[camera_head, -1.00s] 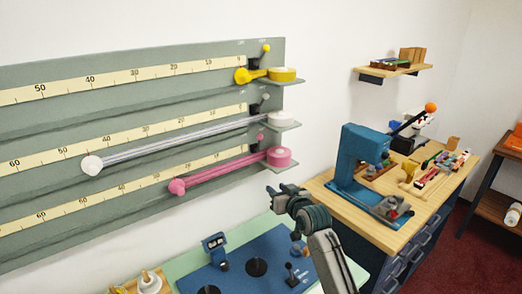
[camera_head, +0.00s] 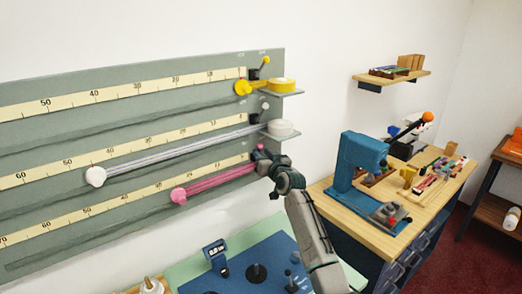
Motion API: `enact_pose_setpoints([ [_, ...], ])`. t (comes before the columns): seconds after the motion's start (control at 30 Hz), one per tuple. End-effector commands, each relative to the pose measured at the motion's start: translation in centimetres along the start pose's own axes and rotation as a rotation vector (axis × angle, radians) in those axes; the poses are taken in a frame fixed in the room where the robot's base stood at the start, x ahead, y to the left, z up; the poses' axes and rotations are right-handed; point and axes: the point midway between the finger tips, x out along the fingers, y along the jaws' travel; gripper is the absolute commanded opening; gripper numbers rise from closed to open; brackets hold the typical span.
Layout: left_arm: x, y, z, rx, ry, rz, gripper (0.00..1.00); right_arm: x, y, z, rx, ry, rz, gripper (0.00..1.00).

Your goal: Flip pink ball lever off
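The pink row is the lowest on the grey-green wall board (camera_head: 130,113). A pink strip (camera_head: 222,180) runs along it, ending left in a pink knob (camera_head: 179,195). A small pink ball (camera_head: 260,147) shows at the row's right end, just above my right gripper (camera_head: 262,155). The gripper is at or very near the ball lever; I cannot tell whether it touches. Its fingers are too small and dark to tell open from shut. The gripper and wrist hide the pink roll and most of the lever. My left gripper is not in view.
Above are a white roll (camera_head: 281,128) and a yellow roll (camera_head: 282,84) on small ledges, close over my gripper. A pale strip ends in a white knob (camera_head: 95,176). A blue mat (camera_head: 235,272) lies below. A wooden workbench (camera_head: 375,235) with a blue press stands right.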

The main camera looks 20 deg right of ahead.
Motion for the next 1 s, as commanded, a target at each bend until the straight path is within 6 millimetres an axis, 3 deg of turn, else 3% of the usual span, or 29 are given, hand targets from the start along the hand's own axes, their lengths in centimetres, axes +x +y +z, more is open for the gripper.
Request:
enact_pose_setpoints([
  [0.2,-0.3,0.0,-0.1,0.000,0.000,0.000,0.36,1.6,0.0,-0.1,0.000,0.000,0.000,0.32],
  [0.53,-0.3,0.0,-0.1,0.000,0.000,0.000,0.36,1.8,0.0,0.1,0.000,0.000,0.000,0.32],
  [0.57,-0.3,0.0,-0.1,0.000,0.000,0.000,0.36,1.8,0.0,0.1,0.000,0.000,0.000,0.30],
  [0.7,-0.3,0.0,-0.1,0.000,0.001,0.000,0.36,1.8,0.0,0.0,0.000,0.000,0.000,0.02],
  [1.0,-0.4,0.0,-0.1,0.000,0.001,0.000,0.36,1.8,0.0,-0.2,0.005,0.002,0.001,0.00],
])
